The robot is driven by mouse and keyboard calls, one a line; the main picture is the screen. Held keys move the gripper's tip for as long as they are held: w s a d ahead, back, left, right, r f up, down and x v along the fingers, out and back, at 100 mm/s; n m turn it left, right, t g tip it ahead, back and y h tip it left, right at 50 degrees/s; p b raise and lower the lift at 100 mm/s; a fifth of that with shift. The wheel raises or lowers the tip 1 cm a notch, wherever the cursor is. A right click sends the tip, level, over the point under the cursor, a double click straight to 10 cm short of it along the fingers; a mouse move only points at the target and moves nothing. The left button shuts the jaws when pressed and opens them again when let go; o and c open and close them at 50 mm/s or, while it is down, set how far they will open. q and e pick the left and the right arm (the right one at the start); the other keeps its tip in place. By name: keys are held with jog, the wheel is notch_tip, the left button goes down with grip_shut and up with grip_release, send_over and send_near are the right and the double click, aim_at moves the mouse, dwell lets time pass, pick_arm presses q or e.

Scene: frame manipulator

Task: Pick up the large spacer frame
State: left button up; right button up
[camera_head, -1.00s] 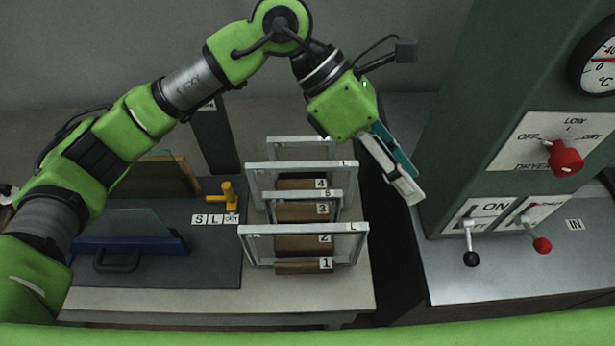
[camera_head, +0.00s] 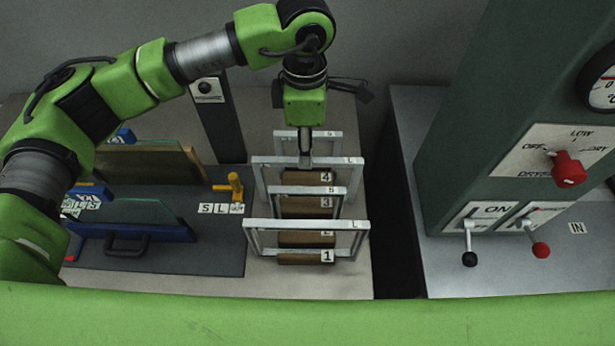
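Two large spacer frames marked L stand upright in the rack. One large frame (camera_head: 300,225) is at the front, and another large frame (camera_head: 264,181) is further back near label 4. Two smaller frames marked S also stand there: one small frame (camera_head: 308,190) between the large ones and one small frame (camera_head: 281,142) at the back. My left gripper (camera_head: 305,160) points down at the top bar of the rear large frame, in front of the back small frame. Contact and finger gap are too small to make out. My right gripper is not in view.
The rack's brown numbered blocks (camera_head: 305,259) sit on a light table. To the left are a dark mat (camera_head: 215,262), a yellow clamp (camera_head: 233,186) and a blue holder (camera_head: 150,233) with glass. A green machine column (camera_head: 470,120) with levers stands right, across a dark gap.

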pick_arm(q)
notch_tip(320, 180, down, 4)
jog(key=p, duration=0.3)
jog(key=shift+w+d+f, duration=0.15)
jog(key=shift+f, duration=0.5)
jog(key=shift+c, duration=0.5)
grip_shut()
